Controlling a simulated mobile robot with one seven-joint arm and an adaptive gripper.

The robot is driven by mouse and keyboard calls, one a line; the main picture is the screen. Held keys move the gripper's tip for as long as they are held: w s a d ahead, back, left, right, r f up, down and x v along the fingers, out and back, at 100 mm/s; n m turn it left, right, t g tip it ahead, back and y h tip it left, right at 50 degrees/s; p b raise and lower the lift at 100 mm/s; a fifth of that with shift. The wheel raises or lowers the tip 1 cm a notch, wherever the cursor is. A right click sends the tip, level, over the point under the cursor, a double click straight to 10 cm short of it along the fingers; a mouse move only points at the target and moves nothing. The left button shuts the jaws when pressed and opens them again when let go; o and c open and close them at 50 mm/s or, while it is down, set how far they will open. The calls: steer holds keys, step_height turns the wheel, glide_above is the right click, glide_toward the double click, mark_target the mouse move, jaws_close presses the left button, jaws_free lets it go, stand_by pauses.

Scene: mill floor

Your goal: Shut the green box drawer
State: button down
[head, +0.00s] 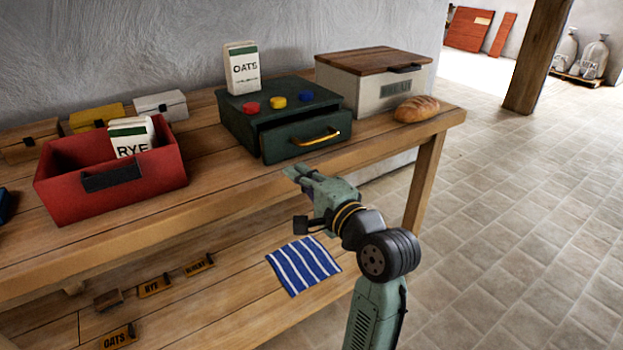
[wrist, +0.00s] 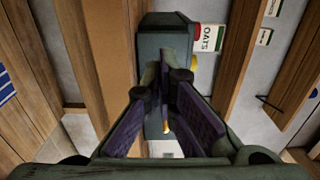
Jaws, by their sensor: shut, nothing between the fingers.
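The dark green box (head: 240,115) stands on the wooden bench. Its drawer (head: 290,143) is part way out, with a dark gap behind the top of its front. A gold bar handle (head: 316,138) is on the drawer front. My gripper (head: 289,172) is shut and empty, at the bench's front edge, in front of and below the drawer, and appears apart from it. In the wrist view my shut fingers (wrist: 168,72) point towards the green box (wrist: 165,40) and hide part of it.
Red, yellow and blue buttons and an OATS packet (head: 242,68) are on the box. A red bin (head: 160,178) with a RYE packet (head: 132,137) stands left. A bread box (head: 350,90) and loaf (head: 416,109) are right. A striped cloth (head: 303,265) lies on the lower shelf.

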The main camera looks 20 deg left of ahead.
mark_target(273, 150)
steer(key=p+x, duration=0.1)
steer(key=x, duration=0.7)
steer(key=shift+w+a, duration=0.2)
steer(key=shift+w, duration=0.05)
steer(key=p+x, duration=0.1)
steer(key=x, duration=0.2)
steer(key=shift+w+a+p, duration=0.2)
steer(key=shift+a+p, duration=0.05)
steer(key=shift+p, duration=0.1)
steer(key=shift+d+r, duration=0.1)
